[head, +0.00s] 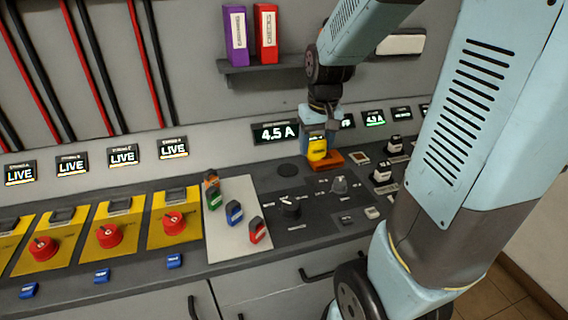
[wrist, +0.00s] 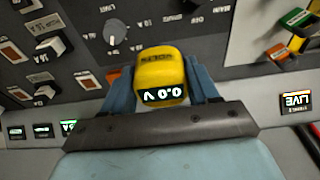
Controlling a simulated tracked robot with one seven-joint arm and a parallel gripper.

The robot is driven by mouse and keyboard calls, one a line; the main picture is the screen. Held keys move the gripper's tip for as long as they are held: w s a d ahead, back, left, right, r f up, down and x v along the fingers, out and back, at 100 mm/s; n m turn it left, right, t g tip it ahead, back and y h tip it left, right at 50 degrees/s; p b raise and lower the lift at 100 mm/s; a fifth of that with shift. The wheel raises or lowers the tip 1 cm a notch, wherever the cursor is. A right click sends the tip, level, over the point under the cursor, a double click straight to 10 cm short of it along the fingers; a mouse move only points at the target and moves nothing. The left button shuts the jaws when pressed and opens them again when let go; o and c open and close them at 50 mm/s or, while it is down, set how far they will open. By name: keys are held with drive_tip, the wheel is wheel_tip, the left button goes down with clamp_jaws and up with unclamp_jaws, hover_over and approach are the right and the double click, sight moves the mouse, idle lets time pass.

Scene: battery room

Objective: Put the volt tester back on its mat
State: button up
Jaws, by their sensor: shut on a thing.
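The volt tester (head: 317,149) is a yellow block held in my gripper (head: 318,143) over the back of the dark panel. In the wrist view the tester (wrist: 161,72) sits between the two blue fingers of the gripper (wrist: 160,82), and its display reads 0.0 V upside down. An orange-brown mat (head: 332,163) lies directly below and around the tester in the head view. Part of this mat (wrist: 113,76) shows beside a finger in the wrist view; the rest is hidden. I cannot tell whether the tester touches the mat.
A knob (head: 339,185) and several switches stand to the front and right. A pale board (head: 243,245) with coloured tags is at left, near yellow plates with red knobs (head: 174,223).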

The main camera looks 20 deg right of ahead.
drive_tip(key=w+a+f, duration=0.1)
drive_tip(key=w+f, duration=0.2)
drive_tip(key=w, duration=0.1)
drive_tip(key=w+f, duration=0.3)
drive_tip(key=w, duration=0.1)
drive_tip(key=w+a+f, duration=0.1)
drive_tip(key=w+f, duration=0.2)
drive_tip(key=w, duration=0.2)
drive_tip(key=shift+a+f, duration=0.15)
drive_tip(key=shift+a, duration=0.2)
drive_tip(key=shift+w+f, duration=0.25)
drive_tip(key=shift+f, duration=1.65)
drive_tip(key=o, duration=0.9)
drive_tip(key=shift+o, duration=0.2)
